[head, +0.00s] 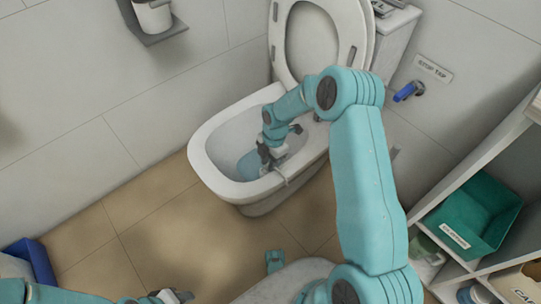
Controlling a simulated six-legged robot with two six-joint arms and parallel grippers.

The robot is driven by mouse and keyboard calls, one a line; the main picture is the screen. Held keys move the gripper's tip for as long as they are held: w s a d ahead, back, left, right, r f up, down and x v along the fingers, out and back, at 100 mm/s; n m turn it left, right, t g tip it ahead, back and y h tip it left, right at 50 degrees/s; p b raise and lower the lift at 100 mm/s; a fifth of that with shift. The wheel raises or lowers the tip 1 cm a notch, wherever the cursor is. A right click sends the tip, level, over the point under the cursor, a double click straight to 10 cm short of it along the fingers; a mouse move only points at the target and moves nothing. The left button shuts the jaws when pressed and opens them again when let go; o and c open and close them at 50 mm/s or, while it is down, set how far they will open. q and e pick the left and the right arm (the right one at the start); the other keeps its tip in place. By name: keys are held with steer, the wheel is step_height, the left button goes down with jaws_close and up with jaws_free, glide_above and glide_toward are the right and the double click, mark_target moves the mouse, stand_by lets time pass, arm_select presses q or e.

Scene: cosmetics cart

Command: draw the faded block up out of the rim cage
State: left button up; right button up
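A white toilet bowl (210,151) stands against the wall with its lid and seat raised. My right gripper (266,160) reaches down inside the bowl, close to the front right rim. A small pale clip (281,179) sits on the rim just beside it and looks like part of the rim cage. The rest of the cage and the faded block cannot be made out behind the gripper. Whether the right fingers are shut on something is too small to tell. My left gripper (173,297) is low at the bottom edge, away from the toilet, with its finger gap unclear.
A shelf unit at the right holds a green bin (470,218) and a cardboard box (520,283). A blue-handled stop tap (408,91) is on the wall. A paper roll holder (155,20) hangs upper left. A blue container (35,262) stands lower left. The tiled floor left of the toilet is clear.

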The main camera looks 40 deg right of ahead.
steer(key=shift+f, duration=0.1)
jaws_close()
steer(key=shift+r+p, duration=2.4)
steer(key=shift+r, duration=1.15)
step_height(320, 180, up, 8)
steer(key=p, duration=0.5)
steer(key=shift+w, duration=0.1)
